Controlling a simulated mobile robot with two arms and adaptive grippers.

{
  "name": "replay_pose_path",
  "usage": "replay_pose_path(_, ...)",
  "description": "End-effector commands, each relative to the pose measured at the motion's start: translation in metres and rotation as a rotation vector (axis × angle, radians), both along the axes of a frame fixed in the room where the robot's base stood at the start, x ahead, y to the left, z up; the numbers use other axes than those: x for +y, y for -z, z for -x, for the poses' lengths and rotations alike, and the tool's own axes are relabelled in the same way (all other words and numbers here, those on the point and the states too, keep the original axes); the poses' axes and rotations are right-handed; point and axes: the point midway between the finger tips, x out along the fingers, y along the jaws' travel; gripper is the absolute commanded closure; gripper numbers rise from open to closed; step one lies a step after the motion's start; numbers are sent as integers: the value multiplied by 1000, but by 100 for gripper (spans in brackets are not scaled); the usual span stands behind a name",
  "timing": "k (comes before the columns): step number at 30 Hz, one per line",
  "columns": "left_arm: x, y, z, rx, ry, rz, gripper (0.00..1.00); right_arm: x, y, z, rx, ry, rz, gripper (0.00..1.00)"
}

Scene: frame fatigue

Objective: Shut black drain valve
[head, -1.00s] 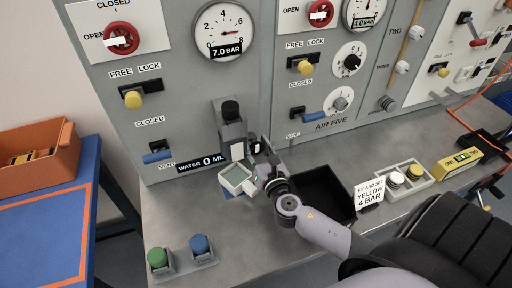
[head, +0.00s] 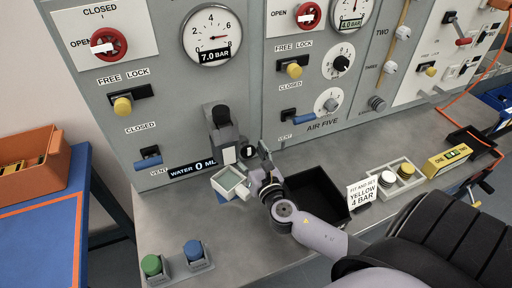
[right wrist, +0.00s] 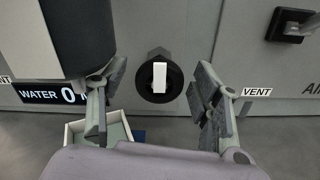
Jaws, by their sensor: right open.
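The black drain valve is a round black knob with a white bar handle. In the right wrist view the drain valve (right wrist: 159,82) sits on the grey panel, its bar upright. My right gripper (head: 262,168) is open in front of the panel. In the right wrist view the fingers of my right gripper (right wrist: 160,108) stand either side of the knob, with gaps and no visible contact. My left gripper is not in view.
A small pale tray (head: 229,183) is below the valve, left of my gripper. A black open bin (head: 317,192) stands to its right. The "WATER 0 ML" display (head: 192,169) is on the left. Green (head: 151,265) and blue (head: 194,250) buttons sit at the bench's front.

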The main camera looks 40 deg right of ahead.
Motion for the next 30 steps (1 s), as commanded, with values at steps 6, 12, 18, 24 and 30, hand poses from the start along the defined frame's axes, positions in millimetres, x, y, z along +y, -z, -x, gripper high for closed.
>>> replay_pose_path(6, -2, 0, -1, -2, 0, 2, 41, 10, 2, 43, 5, 0, -3, 41)
replay_pose_path(12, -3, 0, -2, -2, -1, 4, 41, 20, 2, 81, 5, 0, -3, 41)
replay_pose_path(18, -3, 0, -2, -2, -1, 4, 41, 25, 0, 103, 2, 1, -1, 41)
replay_pose_path(24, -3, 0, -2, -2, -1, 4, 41, 26, 0, 108, 1, 1, -2, 41)
replay_pose_path(30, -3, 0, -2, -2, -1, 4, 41, 26, 0, 108, 1, 1, -2, 41)
